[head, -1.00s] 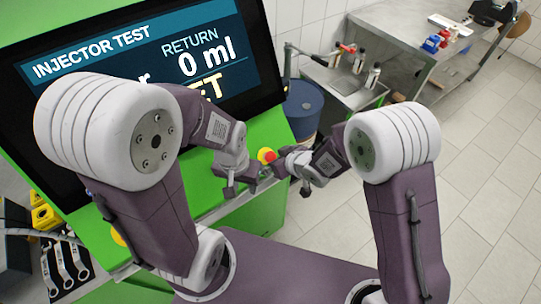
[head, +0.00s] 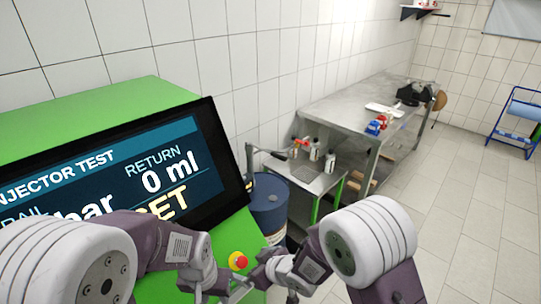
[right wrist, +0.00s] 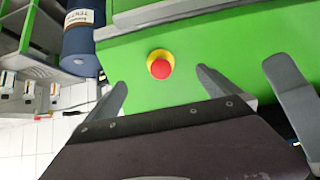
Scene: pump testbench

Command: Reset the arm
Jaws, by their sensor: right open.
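My right gripper (head: 262,262) is in front of the green testbench (head: 240,237), close to the red button on a yellow ring (head: 238,261). In the right wrist view its two fingers (right wrist: 161,78) stand apart with nothing between them, and the red button (right wrist: 160,66) shows beyond the gap. My left gripper (head: 214,288) is lower and to the left, near the bench's front edge. It is too small and partly hidden to judge its jaws. Both arms are bent, with the wrists close together in front of the bench.
The screen (head: 120,170) reads "INJECTOR TEST" and "RETURN 0 ml". A blue drum (head: 269,198) stands right of the bench, beside a small metal table (head: 310,180) with bottles. A steel workbench (head: 345,105) is behind.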

